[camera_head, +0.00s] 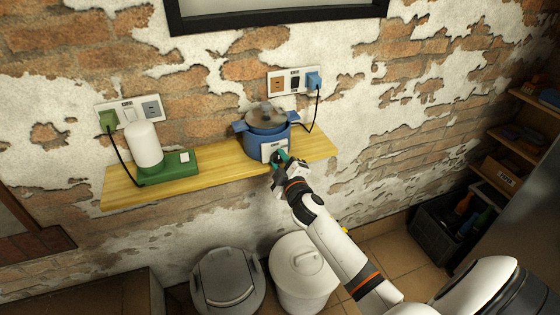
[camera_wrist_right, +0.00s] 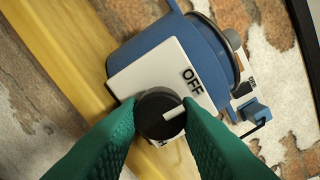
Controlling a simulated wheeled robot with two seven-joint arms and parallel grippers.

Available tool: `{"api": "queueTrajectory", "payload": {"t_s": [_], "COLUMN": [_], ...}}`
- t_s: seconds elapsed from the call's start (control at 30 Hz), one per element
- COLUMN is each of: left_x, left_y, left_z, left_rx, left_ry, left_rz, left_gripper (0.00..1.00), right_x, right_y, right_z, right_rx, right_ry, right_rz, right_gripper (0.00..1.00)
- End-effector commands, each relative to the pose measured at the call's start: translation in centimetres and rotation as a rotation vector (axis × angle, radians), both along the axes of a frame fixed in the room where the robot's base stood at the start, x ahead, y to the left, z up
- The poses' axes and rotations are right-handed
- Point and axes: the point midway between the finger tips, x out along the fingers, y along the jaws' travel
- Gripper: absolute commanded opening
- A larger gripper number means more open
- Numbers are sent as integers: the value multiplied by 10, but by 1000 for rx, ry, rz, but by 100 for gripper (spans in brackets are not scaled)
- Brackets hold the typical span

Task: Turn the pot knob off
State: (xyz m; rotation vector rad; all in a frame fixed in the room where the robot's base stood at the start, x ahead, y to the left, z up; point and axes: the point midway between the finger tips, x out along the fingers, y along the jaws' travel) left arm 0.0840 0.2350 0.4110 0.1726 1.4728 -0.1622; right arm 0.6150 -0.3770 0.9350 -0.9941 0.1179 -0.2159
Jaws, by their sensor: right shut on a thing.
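The blue pot (camera_head: 266,132) with a glass lid stands on the wooden shelf, its white control panel (camera_head: 270,150) facing me. In the right wrist view the pot (camera_wrist_right: 186,58) appears tilted, and the white panel (camera_wrist_right: 172,68) bears the word OFF. The black knob (camera_wrist_right: 158,112) has a white mark that points up and right in the picture, not straight at OFF. My right gripper (camera_head: 281,157) is at the panel, and its green fingers (camera_wrist_right: 160,118) are shut on the knob, one on each side. The lower part of the panel is hidden by the knob and fingers. My left gripper is not in view.
The narrow wooden shelf (camera_head: 222,163) also holds a green base (camera_head: 168,168) with a white cylinder (camera_head: 143,144). A cord runs from the pot to a blue plug (camera_head: 314,80). Two bins (camera_head: 228,282) (camera_head: 302,270) stand below.

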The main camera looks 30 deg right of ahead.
Motion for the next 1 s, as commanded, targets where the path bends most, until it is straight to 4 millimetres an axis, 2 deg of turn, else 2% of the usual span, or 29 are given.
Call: {"api": "queueTrajectory", "payload": {"t_s": [0.67,0.7,0.8,1.0], "left_x": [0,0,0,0], "left_y": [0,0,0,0], "left_z": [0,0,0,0], "left_rx": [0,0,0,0], "left_ry": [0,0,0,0], "left_rz": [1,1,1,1], "left_gripper": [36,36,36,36], "right_x": [0,0,0,0], "right_y": [0,0,0,0], "right_z": [-1,-1,-1,-1], "right_rx": [-63,-63,-63,-62], "right_ry": [16,16,16,16], "right_rz": [1,1,1,1], "right_gripper": [7,33,50,52]}}
